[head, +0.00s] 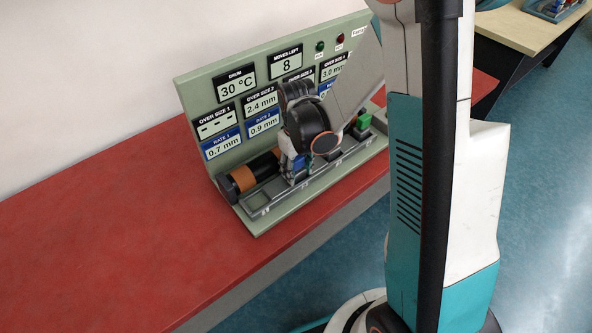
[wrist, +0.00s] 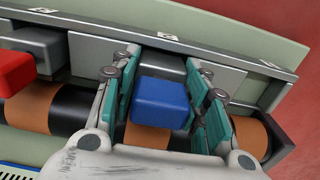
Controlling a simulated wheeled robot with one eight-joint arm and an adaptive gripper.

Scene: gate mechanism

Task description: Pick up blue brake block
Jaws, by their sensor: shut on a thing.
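The blue brake block (wrist: 160,102) sits between the two teal-padded fingers of my gripper (wrist: 163,68) in the wrist view. The fingers are shut on its left and right sides. The block is over the grey slotted rail and in front of the black and orange drum (wrist: 72,108). Whether it still touches its seat cannot be told. In the head view my gripper (head: 295,172) reaches down at the middle of the rail, and my wrist hides most of the block.
A red block (wrist: 14,72) on a grey holder stands left of my gripper in the wrist view. A green block (head: 363,121) is at the rail's right end in the head view. The green display panel (head: 188,92) rises behind. The red table (head: 110,235) is clear at left.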

